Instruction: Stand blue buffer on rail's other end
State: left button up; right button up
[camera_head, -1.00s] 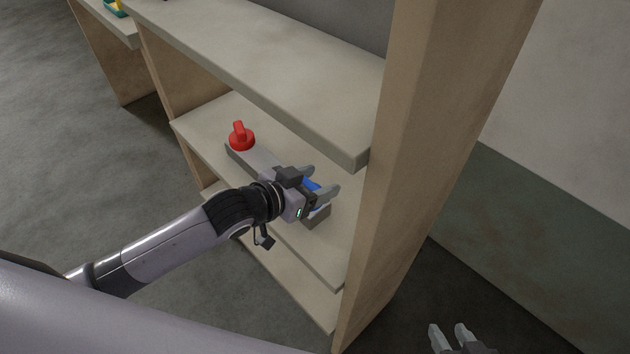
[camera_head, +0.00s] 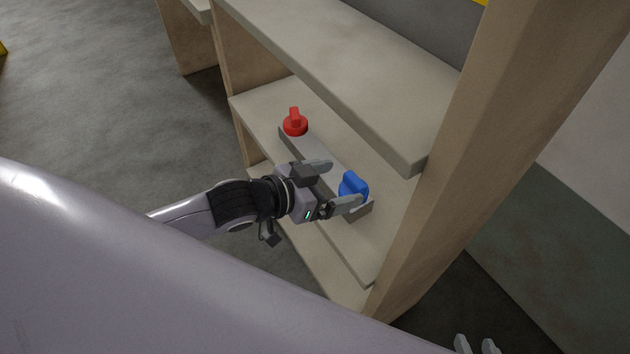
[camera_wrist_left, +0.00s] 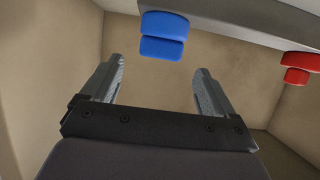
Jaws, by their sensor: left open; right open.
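The blue buffer (camera_head: 353,187) stands on the near right end of the grey rail (camera_head: 322,160), on the middle shelf. It also shows in the left wrist view (camera_wrist_left: 163,37), beyond the fingertips and roughly between them. The red buffer (camera_head: 295,122) stands on the rail's far left end and shows at the right edge of the left wrist view (camera_wrist_left: 297,68). My left gripper (camera_head: 345,184) is open and empty, its fingers pointing at the blue buffer with a gap in the left wrist view. My right gripper (camera_head: 475,345) is open, low at the bottom edge, away from the shelves.
The middle shelf (camera_head: 262,108) has bare board around the rail. An upper shelf (camera_head: 345,75) overhangs it, and a thick wooden upright (camera_head: 490,150) stands close on the right. Open floor (camera_head: 120,110) lies to the left.

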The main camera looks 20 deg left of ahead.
pick_arm(q)
jog(key=v, duration=0.5)
jog(key=s+a+f+n+y, duration=0.1)
jog(key=s+f+n+y, duration=0.1)
jog(key=s+f, duration=0.3)
jog(key=s+a+f+n+g+y, duration=0.1)
jog(key=s+f+n+y, duration=0.1)
jog(key=s+f, duration=0.3)
notch_tip(320, 180, down, 5)
jog(key=shift+a+r+n+y, duration=0.15)
jog(key=shift+a+n+y, duration=0.15)
jog(key=shift+y, duration=0.2)
jog(key=shift+p, duration=0.3)
notch_tip(320, 180, up, 11)
jog(key=a+p, duration=0.1)
jog(key=p, duration=1.2)
jog(key=shift+s+a, duration=0.2)
jog(key=shift+s, duration=0.2)
